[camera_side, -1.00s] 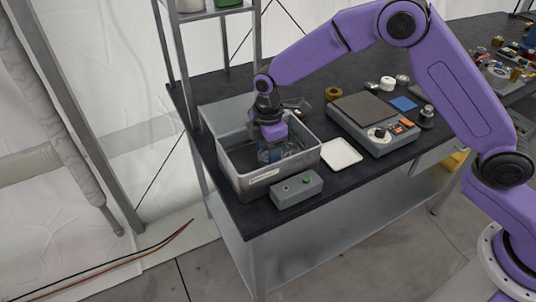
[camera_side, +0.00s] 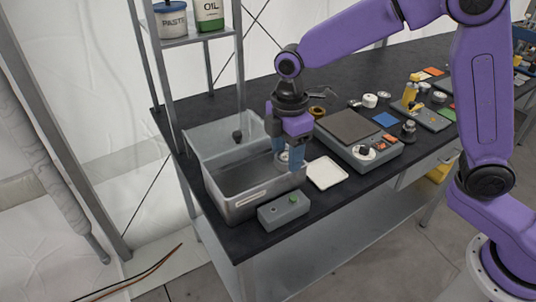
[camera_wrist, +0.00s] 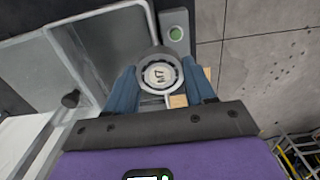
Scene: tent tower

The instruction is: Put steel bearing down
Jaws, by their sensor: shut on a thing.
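The steel bearing (camera_wrist: 160,75) is a round grey ring with a pale marked face, held between the two blue fingers. In the side view the bearing (camera_side: 291,157) shows partly between the fingers. My gripper (camera_side: 290,168) is shut on it and points down at the right end of the metal tank (camera_side: 238,207), about rim height or a little above. I cannot tell whether the bearing is just inside or just outside the rim. A white shallow tray (camera_side: 327,172) lies empty on the bench to the right of my gripper.
A grey box with a green button (camera_side: 284,210) stands in front of the tank. A grey device with a flat plate and dial (camera_side: 358,140) sits behind the tray. A shelf post (camera_side: 170,90) rises by the tank's left. Small parts lie farther right.

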